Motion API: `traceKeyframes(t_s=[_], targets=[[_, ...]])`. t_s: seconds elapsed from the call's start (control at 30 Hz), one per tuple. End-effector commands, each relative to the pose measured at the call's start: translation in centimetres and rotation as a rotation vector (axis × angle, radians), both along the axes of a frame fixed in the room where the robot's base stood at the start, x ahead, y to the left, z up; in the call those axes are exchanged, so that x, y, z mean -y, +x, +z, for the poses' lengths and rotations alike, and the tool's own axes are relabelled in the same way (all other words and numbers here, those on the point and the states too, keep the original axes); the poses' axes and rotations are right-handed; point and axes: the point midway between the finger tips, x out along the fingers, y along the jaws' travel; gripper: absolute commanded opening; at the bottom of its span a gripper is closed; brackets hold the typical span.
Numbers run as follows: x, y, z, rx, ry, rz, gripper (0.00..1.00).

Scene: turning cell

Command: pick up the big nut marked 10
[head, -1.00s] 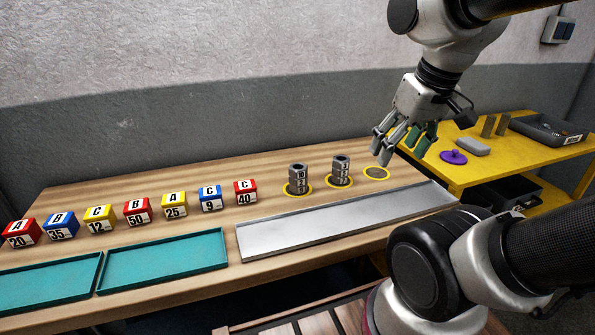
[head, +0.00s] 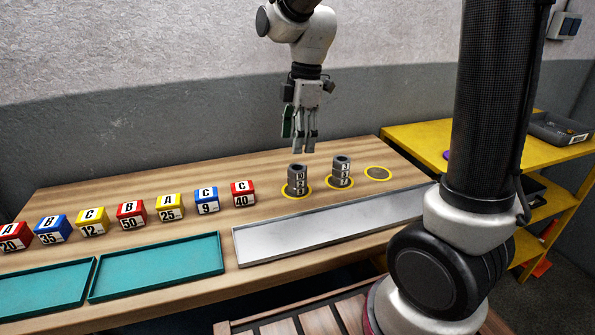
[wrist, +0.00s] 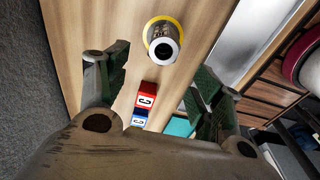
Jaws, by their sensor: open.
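The nut marked 10 (head: 298,170) looks to be the top one of the left stack of dark grey nuts, which stands upright in a yellow ring on the wooden bench. Its mark is small and hard to read now. In the wrist view I look down on this stack's top (wrist: 156,50), a pale ring around a dark hole. My gripper (head: 304,149) points down just above the stack, open and empty, apart from it. In the wrist view its two green-padded fingers (wrist: 157,74) are spread wide, with the stack beyond them and toward the top of the picture.
A second nut stack (head: 342,168) stands to the right, then an empty yellow ring (head: 377,173). A metal tray (head: 330,226) lies in front. Several lettered blocks (head: 207,200) line the bench at left, behind teal trays (head: 160,268). A yellow table (head: 420,138) is at right.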

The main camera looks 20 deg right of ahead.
Motion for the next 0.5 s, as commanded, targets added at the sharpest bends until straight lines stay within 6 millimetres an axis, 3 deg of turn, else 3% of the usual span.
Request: traceKeyframes(t_s=[0.5], targets=[[0.0, -0.4, -6.9, -0.003, -0.001, 0.000, 0.66]])
